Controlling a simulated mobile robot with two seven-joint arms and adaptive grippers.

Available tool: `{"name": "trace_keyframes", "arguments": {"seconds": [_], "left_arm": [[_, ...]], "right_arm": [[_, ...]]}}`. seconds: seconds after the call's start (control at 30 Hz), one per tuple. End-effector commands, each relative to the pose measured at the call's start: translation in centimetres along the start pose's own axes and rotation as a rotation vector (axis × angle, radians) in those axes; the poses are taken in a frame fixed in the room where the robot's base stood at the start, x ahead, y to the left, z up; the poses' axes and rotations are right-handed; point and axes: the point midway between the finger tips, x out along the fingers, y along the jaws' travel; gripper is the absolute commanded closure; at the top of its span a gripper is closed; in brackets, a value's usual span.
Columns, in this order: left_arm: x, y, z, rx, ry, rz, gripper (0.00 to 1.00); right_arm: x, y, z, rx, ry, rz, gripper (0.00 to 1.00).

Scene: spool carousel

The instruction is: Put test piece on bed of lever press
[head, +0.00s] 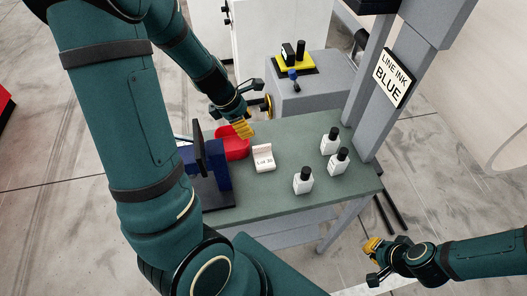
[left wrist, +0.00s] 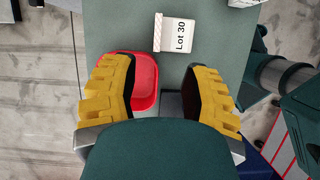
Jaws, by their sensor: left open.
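My left gripper (head: 242,129) is open above the red tray (head: 236,150) on the green table. In the left wrist view its two yellow fingers (left wrist: 163,92) are wide apart, with the red tray (left wrist: 140,72) beside the left finger and nothing seen held. A dark blue and black device (head: 218,172), apparently the lever press, stands at the table's left end, partly hidden by my arm. Its bed is not clearly visible. I cannot make out the test piece in either view. My right gripper (head: 372,262) is off the table's front right; its opening is unclear.
A white card holder (head: 263,158), reading "Lot 30" in the left wrist view, stands right of the tray. Several white bottles with black caps (head: 303,180) stand at the right. The table's front middle is clear.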

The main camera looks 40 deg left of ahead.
Motion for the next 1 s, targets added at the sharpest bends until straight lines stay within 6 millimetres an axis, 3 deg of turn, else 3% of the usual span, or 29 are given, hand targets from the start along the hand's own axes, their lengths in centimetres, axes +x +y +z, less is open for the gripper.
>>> {"name": "trace_keyframes", "arguments": {"seconds": [0.13,0.5,0.77,1.0], "left_arm": [[1.1,0.1,-0.4,-0.079,-0.006,0.015,0.54],[7.7,0.2,-0.5,-0.072,-0.006,0.013,0.54],[8.9,0.2,-0.4,-0.071,-0.006,0.014,0.54],[12.1,0.2,-0.9,-0.072,-0.005,0.012,0.54]], "right_arm": [[0.5,0.2,0.1,0.000,-0.001,0.000,1.00],[3.9,1.3,0.5,0.000,0.001,0.006,1.00],[4.5,1.5,0.5,0.001,0.001,0.008,1.00],[6.3,2.1,0.8,0.001,0.000,0.011,1.00]]}}
